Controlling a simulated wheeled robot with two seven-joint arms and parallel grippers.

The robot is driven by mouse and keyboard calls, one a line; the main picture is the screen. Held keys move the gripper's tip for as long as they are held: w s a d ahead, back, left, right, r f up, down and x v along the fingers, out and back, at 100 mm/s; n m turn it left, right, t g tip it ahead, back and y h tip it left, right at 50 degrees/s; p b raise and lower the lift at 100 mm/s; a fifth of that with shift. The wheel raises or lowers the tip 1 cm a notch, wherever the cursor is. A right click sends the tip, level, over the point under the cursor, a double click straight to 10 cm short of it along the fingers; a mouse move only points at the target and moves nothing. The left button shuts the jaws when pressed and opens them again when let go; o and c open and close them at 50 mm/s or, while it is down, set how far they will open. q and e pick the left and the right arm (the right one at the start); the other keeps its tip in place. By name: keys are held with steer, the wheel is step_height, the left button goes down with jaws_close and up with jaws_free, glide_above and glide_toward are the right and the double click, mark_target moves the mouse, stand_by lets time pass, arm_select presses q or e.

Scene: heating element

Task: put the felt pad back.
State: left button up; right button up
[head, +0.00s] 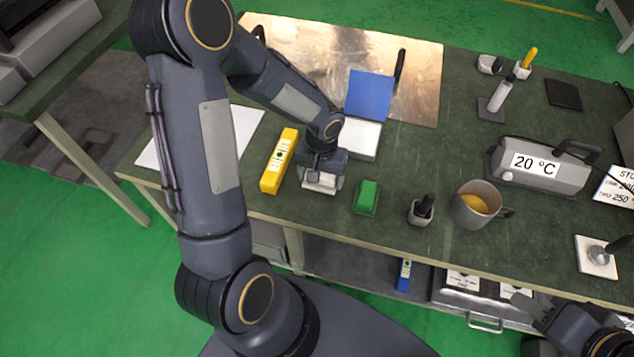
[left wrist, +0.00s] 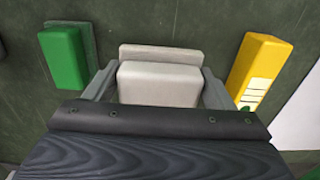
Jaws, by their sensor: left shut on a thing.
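The pale grey block (left wrist: 160,84), which I take to be the felt pad, has a wider flat plate along its far side. My left gripper (left wrist: 158,76) is shut on it, one finger at each side. In the head view the block (head: 319,183) shows under my left gripper (head: 322,175), near the table's front edge. Whether it touches the table I cannot tell. My right gripper (head: 533,306) is at the lower right, in front of the table; its jaw opening is unclear.
A yellow block (head: 279,161) stands left of the held block, a green block (head: 367,196) right. Behind are a white block (head: 363,138) and blue panel (head: 369,95) by a metal sheet (head: 425,75). A dark-handled tool (head: 421,210), mug (head: 474,206) and 20 °C device (head: 540,167) stand rightward.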

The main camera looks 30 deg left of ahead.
arm_select(q)
steer(key=shift+a+f, duration=0.35)
steer(key=shift+f, duration=0.05)
steer(key=shift+a+f+b, duration=0.15)
steer(key=shift+f+b, duration=0.05)
steer(key=shift+f, duration=0.7)
steer(key=shift+a+f+b, duration=0.1)
steer(key=shift+f+b, duration=0.05)
steer(key=shift+f, duration=0.75)
steer(key=shift+f, duration=0.1)
steer(key=o, duration=0.5)
steer(key=shift+w+f, duration=0.1)
steer(key=o, duration=0.5)
steer(key=shift+c, duration=0.2)
